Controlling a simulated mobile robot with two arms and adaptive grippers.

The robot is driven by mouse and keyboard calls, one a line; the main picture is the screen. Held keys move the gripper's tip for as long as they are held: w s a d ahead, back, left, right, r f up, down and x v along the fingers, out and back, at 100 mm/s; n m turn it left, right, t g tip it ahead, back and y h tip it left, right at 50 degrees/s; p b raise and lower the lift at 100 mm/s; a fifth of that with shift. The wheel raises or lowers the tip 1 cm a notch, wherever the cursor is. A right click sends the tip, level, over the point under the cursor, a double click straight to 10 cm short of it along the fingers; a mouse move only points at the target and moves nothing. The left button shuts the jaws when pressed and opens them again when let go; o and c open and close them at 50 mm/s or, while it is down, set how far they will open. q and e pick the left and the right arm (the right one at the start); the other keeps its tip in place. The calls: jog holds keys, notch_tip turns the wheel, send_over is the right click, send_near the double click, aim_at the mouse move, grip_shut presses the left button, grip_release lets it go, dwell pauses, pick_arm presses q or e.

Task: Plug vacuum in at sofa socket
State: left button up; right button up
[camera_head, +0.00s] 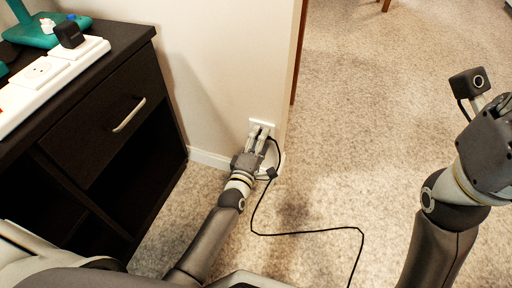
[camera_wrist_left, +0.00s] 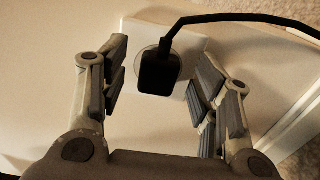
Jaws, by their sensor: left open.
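A white wall socket plate (camera_head: 262,123) is low on the wall near its corner. A black plug (camera_wrist_left: 160,73) sits at the plate's round socket face in the left wrist view, with its black cable (camera_wrist_left: 245,17) leading right. It looks seated, but its pins are hidden. My left gripper (camera_head: 261,133) is at the plate. In the wrist view its fingers stand open on both sides of the plug, with gaps and no contact. My right gripper (camera_head: 493,125) is raised at the right edge, away from the socket, its fingers not clearly visible. The vacuum itself is not visible.
The power cord (camera_head: 302,233) loops over the carpet toward the bottom edge. A dark cabinet (camera_head: 115,110) stands left of my left arm, with a white power strip (camera_head: 45,72) and black adapter (camera_head: 69,34) on top. Carpet right of the wall is open.

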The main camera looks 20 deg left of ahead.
pick_arm(q)
jog(key=s, duration=1.1)
jog(key=shift+s+a, duration=0.2)
jog(key=shift+s, duration=0.2)
